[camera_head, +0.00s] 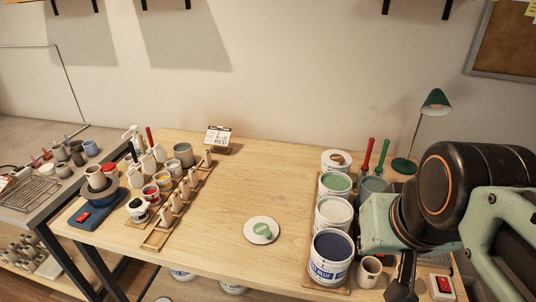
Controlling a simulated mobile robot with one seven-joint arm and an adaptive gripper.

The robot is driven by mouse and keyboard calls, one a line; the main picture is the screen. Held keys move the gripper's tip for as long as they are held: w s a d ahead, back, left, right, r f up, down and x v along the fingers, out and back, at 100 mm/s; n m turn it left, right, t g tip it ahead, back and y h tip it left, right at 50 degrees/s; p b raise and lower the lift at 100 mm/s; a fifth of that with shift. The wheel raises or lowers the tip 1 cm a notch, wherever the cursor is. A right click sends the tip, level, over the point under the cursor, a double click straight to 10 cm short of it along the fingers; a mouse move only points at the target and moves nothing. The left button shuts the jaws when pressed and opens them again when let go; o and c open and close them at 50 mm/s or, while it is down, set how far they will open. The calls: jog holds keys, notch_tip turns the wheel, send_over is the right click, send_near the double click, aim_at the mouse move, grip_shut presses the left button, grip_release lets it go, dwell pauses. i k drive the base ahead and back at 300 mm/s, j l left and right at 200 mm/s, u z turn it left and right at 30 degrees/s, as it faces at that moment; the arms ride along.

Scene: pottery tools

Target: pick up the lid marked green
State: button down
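The lid with the green mark (262,230) is a white disc lying flat on the wooden table, near the middle front. A green patch shows on its top. It stands apart from other things, with bare wood around it. My arm fills the right side of the view. A dark part at its lower end (403,280), which looks like my gripper, hangs at the bottom edge, well right of the lid. Its fingers are not clearly seen, so I cannot tell whether it is open or shut.
Several glaze tubs, including a blue one (332,256), stand in a row right of the lid. A small cup (369,271) sits beside them. A wooden rack with pegs (172,212) and paint pots are to the left. A green lamp (434,102) stands back right.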

aim_at(261, 229)
jog(key=u, duration=0.65)
